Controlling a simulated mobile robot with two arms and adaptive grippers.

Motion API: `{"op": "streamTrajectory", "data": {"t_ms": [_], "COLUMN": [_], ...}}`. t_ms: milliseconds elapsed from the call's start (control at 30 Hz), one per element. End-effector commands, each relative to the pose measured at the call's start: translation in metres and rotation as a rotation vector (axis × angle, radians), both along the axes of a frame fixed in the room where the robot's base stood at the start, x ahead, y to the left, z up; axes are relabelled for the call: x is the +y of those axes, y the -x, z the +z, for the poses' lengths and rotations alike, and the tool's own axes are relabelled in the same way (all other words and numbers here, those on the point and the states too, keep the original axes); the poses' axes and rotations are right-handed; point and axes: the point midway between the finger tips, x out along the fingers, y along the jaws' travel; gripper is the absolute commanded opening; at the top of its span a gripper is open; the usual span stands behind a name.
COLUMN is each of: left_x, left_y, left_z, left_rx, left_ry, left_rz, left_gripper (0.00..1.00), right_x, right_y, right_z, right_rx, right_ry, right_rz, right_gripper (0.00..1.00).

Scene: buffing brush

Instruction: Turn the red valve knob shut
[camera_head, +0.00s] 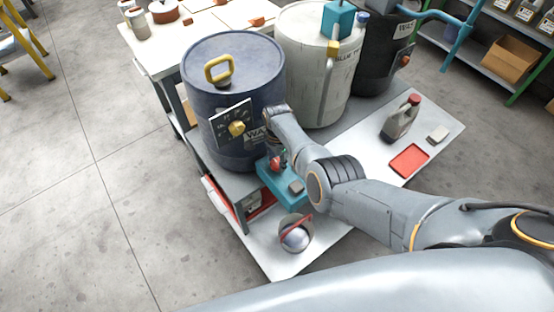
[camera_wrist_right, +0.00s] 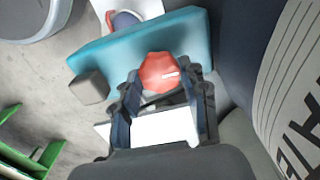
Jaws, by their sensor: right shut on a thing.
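The red valve knob (camera_head: 277,163) sits on a teal block (camera_head: 271,181) in front of the blue drum. In the right wrist view the knob (camera_wrist_right: 158,71) is a faceted red cap with a pale mark on its top, close to the teal block (camera_wrist_right: 125,45). My right gripper (camera_wrist_right: 163,88) is at the knob, its two dark fingers on either side of it and shut on it. In the head view my right wrist and forearm hide most of this gripper. My left gripper is not in view.
A blue drum (camera_head: 222,78) with a yellow handle stands close behind, and a white drum (camera_head: 301,67) beside it. A grey cube (camera_head: 296,187) sits on the teal block. A bucket (camera_head: 295,238), jug (camera_head: 400,121) and red tray (camera_head: 409,160) are nearby.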

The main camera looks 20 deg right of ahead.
Motion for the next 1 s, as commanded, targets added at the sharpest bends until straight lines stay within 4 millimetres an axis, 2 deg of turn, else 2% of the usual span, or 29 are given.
{"op": "streamTrajectory", "data": {"t_ms": [67, 100, 200, 733, 867, 1000], "left_x": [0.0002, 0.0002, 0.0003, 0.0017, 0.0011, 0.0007], "left_y": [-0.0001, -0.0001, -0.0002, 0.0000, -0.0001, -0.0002], "left_z": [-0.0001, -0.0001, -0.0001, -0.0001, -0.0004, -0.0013], "left_rx": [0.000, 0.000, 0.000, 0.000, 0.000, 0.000], "left_ry": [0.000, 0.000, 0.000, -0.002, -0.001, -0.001], "left_rz": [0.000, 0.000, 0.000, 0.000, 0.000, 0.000], "left_gripper": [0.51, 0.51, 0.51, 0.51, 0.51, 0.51], "right_x": [0.0002, 0.0002, 0.0002, -0.0002, -0.0005, -0.0003], "right_y": [0.0005, 0.0005, 0.0005, -0.0001, -0.0001, -0.0001], "right_z": [-0.0005, -0.0005, -0.0005, 0.0000, -0.0002, -0.0004], "right_rx": [0.002, 0.002, 0.002, 0.000, 0.000, 0.000], "right_ry": [-0.002, -0.002, -0.002, 0.000, 0.001, 0.001], "right_rz": [-0.003, -0.003, -0.002, 0.028, 0.126, 0.307], "right_gripper": [0.12, 0.48, 0.67, 0.67, 0.67, 0.67]}}
